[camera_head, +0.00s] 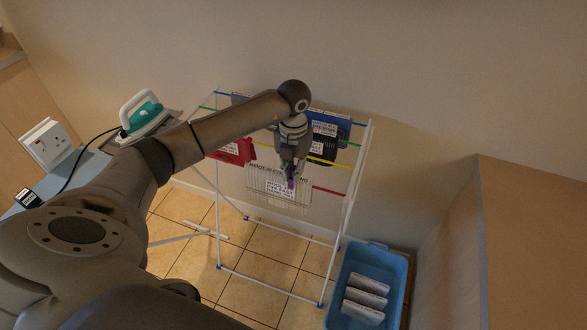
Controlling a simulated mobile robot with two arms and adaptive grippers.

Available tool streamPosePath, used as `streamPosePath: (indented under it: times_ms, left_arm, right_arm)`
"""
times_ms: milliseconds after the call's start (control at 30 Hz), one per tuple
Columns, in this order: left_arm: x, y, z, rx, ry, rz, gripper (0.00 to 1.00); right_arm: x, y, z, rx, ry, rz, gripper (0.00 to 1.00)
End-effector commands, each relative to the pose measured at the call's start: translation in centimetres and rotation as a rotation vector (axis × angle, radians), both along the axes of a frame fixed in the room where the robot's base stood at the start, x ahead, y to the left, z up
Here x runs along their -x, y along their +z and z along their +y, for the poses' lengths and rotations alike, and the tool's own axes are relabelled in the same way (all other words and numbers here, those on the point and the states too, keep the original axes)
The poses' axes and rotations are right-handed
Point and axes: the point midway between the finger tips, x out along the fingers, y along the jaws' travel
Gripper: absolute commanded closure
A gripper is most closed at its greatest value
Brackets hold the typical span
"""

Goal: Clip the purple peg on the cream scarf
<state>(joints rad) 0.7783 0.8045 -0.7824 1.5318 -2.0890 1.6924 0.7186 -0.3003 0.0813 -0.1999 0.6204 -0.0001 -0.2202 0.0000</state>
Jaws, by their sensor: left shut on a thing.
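My left gripper (290,177) reaches out over the front of the drying rack and is shut on the purple peg (291,183), which shows as a small purple patch between its fingertips. The cream scarf (262,184), pale with fringed or striped edges, hangs over the front red rail of the rack. The peg is in front of the scarf's upper part in the picture; I cannot tell whether it touches the cloth. The gripper hides part of the scarf and its label. My right gripper is not in view.
The white drying rack (219,230) also holds a red cloth (232,151), a black cloth (322,150) and a blue cloth (338,124). A blue basket (349,262) with folded pale items stands at the lower right. An iron (142,117) stands at the left.

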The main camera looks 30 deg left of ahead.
Motion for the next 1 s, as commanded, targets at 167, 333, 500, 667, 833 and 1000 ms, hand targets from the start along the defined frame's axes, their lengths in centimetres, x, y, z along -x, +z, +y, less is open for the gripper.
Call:
streamPosePath:
  times_ms: [167,333,500,667,833,1000]
  left_arm:
    - [0.0,-0.3,0.0,0.0,0.0,0.0,0.97]
    - [0.0,-0.3,0.0,0.0,0.0,0.0,0.74]
    - [0.0,-0.3,0.0,-0.001,0.0,0.0,0.63]
    - [0.0,-0.3,0.0,-0.001,0.0,0.0,0.63]
    - [-0.1,0.7,0.1,-0.001,0.001,-0.003,0.63]
    - [-0.2,3.8,0.1,-0.001,0.0,-0.006,0.63]
  right_arm:
    - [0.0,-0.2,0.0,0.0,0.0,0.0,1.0]
    - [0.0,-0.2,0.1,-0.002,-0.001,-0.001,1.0]
    - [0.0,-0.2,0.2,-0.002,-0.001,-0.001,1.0]
    - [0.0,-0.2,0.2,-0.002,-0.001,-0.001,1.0]
    - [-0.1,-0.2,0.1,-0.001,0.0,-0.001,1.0]
    - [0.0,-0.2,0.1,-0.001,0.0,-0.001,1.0]
